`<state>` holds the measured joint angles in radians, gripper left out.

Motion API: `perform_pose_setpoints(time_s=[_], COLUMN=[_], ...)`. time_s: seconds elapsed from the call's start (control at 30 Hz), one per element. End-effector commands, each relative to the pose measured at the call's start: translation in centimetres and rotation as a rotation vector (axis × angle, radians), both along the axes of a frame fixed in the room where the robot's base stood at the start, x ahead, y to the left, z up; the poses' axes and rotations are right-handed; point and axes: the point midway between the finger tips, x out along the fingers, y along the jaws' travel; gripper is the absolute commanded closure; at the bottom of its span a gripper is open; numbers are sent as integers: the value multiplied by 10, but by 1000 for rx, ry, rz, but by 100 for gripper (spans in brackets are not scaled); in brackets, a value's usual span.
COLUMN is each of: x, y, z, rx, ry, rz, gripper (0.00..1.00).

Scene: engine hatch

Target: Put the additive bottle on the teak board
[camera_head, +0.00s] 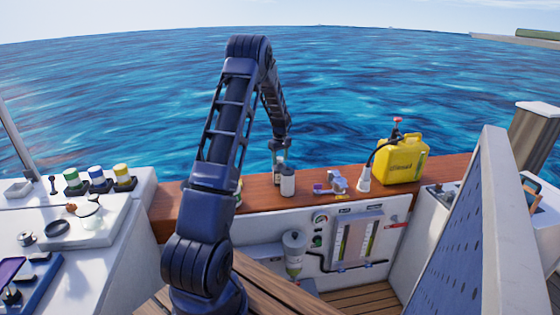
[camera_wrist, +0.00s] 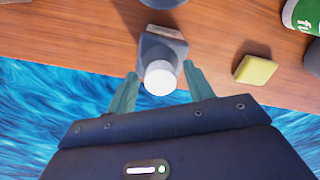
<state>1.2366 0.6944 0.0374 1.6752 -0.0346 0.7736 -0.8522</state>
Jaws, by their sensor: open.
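A small dark grey bottle with a white cap (camera_wrist: 160,62), which I take to be the additive bottle, stands on the reddish wooden ledge (camera_wrist: 85,30). No label on it is readable. My gripper (camera_wrist: 160,88) is open, with its two green fingers on either side of the white cap; contact cannot be told. In the head view my gripper (camera_head: 279,147) is over the ledge (camera_head: 255,193), close to the bottle, which is partly hidden. A slatted wooden surface (camera_head: 268,288), perhaps the teak board, lies at the bottom, partly behind my arm.
A grey-and-white canister (camera_head: 288,181) stands just right of my gripper. A yellow sponge (camera_wrist: 255,70) and a green can (camera_wrist: 303,14) are at right in the wrist view. A yellow jug (camera_head: 401,160) stands farther right on the ledge. Water lies beyond it.

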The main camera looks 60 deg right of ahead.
Motion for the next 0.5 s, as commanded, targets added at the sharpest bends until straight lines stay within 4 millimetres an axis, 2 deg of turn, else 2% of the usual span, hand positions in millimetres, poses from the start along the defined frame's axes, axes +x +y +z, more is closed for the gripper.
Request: perform_pose_setpoints(time_s=[0.3,0.5], x=[1,1], y=[0,0], z=[60,92], rx=[-3,-3], ry=[-1,-1], rz=[0,0], gripper=[48,48])
